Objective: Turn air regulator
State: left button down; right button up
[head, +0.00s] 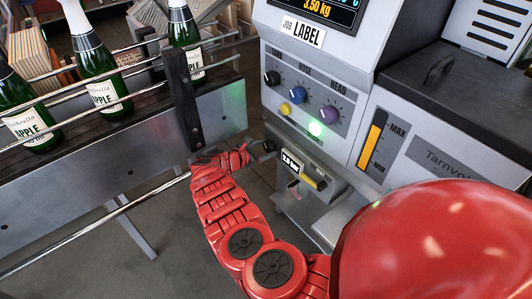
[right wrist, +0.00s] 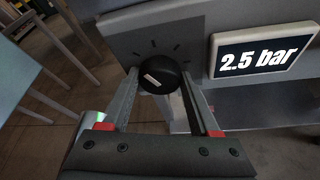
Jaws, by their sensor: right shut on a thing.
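The air regulator is a round black knob (right wrist: 158,74) with a pale pointer mark, on a dark panel with tick marks around it. The pointer is tilted toward the upper left in the right wrist view. My right gripper (right wrist: 158,84) is shut on the knob, one finger on each side. In the head view the right gripper (head: 258,152) reaches the front of the labelling machine, and the knob (head: 269,146) shows small and dark there. A display (right wrist: 262,50) beside the knob reads 2.5 bar. My left gripper is not in view.
The machine's upper panel has several coloured knobs (head: 298,95) and a lit green button (head: 315,129). A yellow part (head: 315,183) sits below the pressure display. A conveyor (head: 110,145) with green bottles (head: 100,75) and metal rails stands at left, close to my right arm.

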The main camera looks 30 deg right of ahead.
jog(key=n+g+b, duration=0.1)
jog(key=b, duration=0.2)
jog(key=shift+f, duration=0.35)
jog(key=shift+w+r+n+g+b, duration=0.1)
jog(key=shift+r+n+g+b, duration=0.2)
jog(key=shift+n+b, duration=0.55)
jog(key=o, duration=1.4)
jog(key=shift+c, duration=0.2)
jog(key=shift+a, duration=0.15)
jog(key=v, duration=0.7)
jog(key=shift+p, duration=0.3)
